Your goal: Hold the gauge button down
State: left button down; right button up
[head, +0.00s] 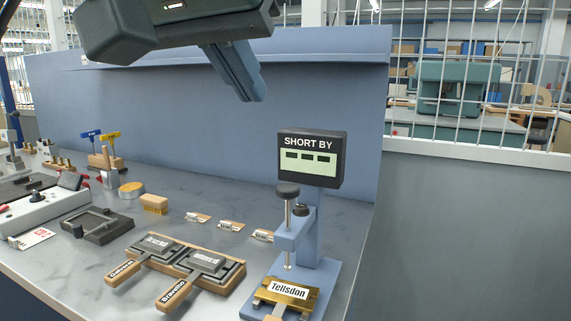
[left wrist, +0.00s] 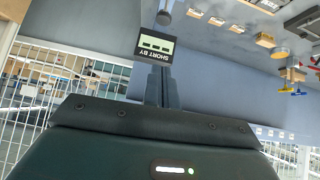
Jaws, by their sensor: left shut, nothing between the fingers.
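The gauge (head: 322,220) is a blue stand at the bench's right end. Its dark display (head: 312,158) reads SHORT BY with three dashes. A black round knob (head: 287,190) tops its vertical plunger, and a smaller dark knob (head: 301,209) sits just beside it. A brass piece labelled Tellsdon (head: 289,291) lies on the gauge base under the plunger. My left gripper (head: 247,98) is shut and empty, in the air above and left of the display, touching nothing. In the left wrist view its fingers (left wrist: 162,88) point toward the upside-down display (left wrist: 155,47).
A blue back panel (head: 200,120) rises behind the bench. Several tools and blocks crowd the bench's left part.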

pick_arm(q)
jog(key=shift+s, duration=0.1)
pick_arm(e)
jog(key=shift+s, duration=0.1)
pick_arm(q)
jog(key=s+f+b+x, duration=0.2)
jog(key=x, duration=1.1)
jog(key=shift+a, duration=0.4)
pick_arm(e)
jog(key=shift+a+f+n, duration=0.3)
jog(key=shift+f, duration=0.6)
